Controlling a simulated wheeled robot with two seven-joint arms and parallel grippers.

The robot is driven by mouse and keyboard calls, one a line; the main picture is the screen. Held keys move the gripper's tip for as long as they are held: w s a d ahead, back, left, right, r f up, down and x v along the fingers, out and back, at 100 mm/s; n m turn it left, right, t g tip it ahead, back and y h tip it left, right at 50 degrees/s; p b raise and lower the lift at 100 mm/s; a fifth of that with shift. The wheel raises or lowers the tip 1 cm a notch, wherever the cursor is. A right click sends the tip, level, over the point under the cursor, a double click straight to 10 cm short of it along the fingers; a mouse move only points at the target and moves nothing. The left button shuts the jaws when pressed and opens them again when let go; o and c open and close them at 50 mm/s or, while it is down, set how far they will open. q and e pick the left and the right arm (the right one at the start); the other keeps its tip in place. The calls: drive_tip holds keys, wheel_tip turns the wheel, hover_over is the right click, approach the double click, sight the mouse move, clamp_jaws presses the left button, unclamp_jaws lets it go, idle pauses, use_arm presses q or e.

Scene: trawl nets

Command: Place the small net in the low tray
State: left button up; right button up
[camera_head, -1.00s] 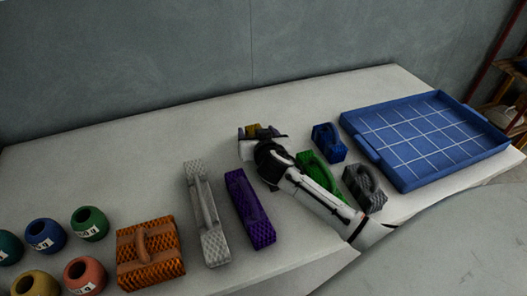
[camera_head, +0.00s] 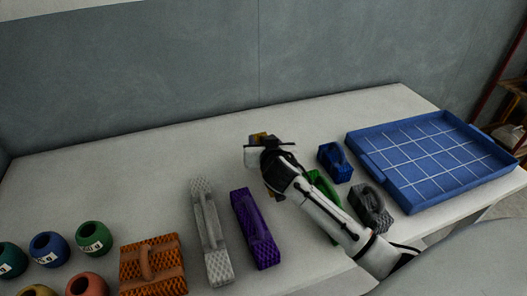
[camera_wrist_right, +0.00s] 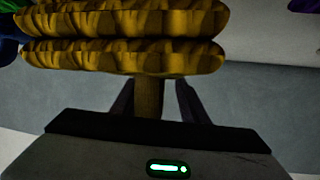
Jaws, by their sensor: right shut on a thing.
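My right gripper (camera_head: 264,148) is shut on a yellow net (camera_head: 258,136), mostly hidden behind the gripper in the head view. In the right wrist view the yellow net (camera_wrist_right: 125,42) shows as two thick ridged rolls, with its handle between the dark fingers (camera_wrist_right: 152,100). The low tray (camera_head: 432,160) is blue with a white grid and looks empty. It lies at the right end of the table, well to the right of the gripper. My left gripper is out of view.
Between gripper and tray stand a blue net (camera_head: 335,162), a green net (camera_head: 323,186) partly behind my arm, and a grey net (camera_head: 371,207). Purple (camera_head: 255,228), pale grey (camera_head: 211,232) and orange (camera_head: 152,265) nets and several round pots (camera_head: 48,249) stand left. The table's back is clear.

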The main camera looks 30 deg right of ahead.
wheel_tip(320, 180, up, 6)
drive_tip(key=shift+f, duration=0.15)
drive_tip(key=shift+a+r, duration=0.15)
drive_tip(key=shift+r, duration=0.25)
drive_tip(key=s+a+r+n+t+y, duration=0.1)
drive_tip(key=s+a+r+n+y, duration=0.3)
drive_tip(key=s+a+r, duration=0.8)
wheel_tip(320, 180, up, 5)
drive_tip(key=a+y, duration=0.1)
drive_tip(key=a, duration=0.1)
drive_tip(key=shift+s+a, duration=0.3)
drive_tip(key=shift+s, duration=0.1)
drive_tip(key=shift+f, duration=0.1)
